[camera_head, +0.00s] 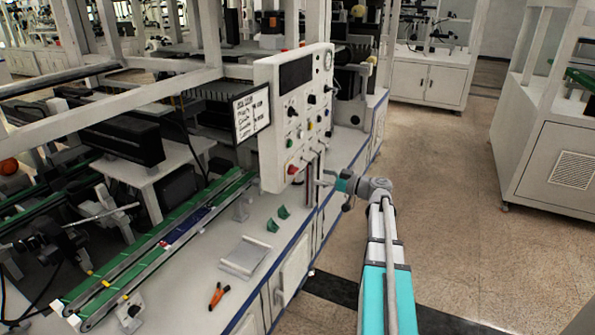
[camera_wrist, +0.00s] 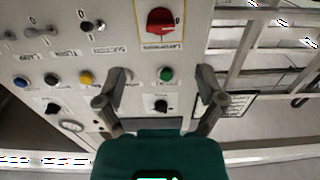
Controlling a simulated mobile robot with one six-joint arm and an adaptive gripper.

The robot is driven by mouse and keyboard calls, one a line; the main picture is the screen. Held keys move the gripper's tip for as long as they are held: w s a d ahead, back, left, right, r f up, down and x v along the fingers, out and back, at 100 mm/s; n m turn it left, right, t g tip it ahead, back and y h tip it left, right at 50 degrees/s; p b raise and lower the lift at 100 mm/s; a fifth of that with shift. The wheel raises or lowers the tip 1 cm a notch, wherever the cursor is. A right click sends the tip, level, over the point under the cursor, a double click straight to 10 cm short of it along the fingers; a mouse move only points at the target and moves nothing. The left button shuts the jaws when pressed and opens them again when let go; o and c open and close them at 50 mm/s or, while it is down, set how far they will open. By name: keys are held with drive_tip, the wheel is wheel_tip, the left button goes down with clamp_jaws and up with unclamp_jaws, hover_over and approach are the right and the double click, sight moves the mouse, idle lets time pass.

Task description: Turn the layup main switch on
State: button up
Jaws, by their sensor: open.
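The white control panel (camera_head: 268,150) stands upright on the bench in the head view. The main switch, a red rotary knob, shows low on its face (camera_head: 291,169). In the wrist view, which appears upside down, the red knob (camera_wrist: 160,22) is at the top centre, above a printed label that seems to read layup main switch; a "0" mark is beside it. My gripper (camera_wrist: 160,80) is open and empty, its fingers on either side of a green button (camera_wrist: 166,74), apart from the red knob. In the head view my gripper (camera_head: 322,177) is just right of the panel's lower part.
Near the fingers are a black knob (camera_wrist: 160,105), yellow (camera_wrist: 86,77) and blue (camera_wrist: 51,79) buttons, and several other knobs. A sign board (camera_head: 252,110) is left of the panel. An orange-handled tool (camera_head: 217,295) lies on the bench. Open floor (camera_head: 450,200) lies to the right.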

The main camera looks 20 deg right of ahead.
sight(297, 170)
drive_tip(key=x, duration=0.9)
drive_tip(key=shift+w+a, duration=0.1)
drive_tip(key=c, duration=1)
drive_tip(key=shift+d, duration=0.25)
drive_tip(key=shift+c, duration=0.7)
drive_tip(key=shift+a, duration=0.2)
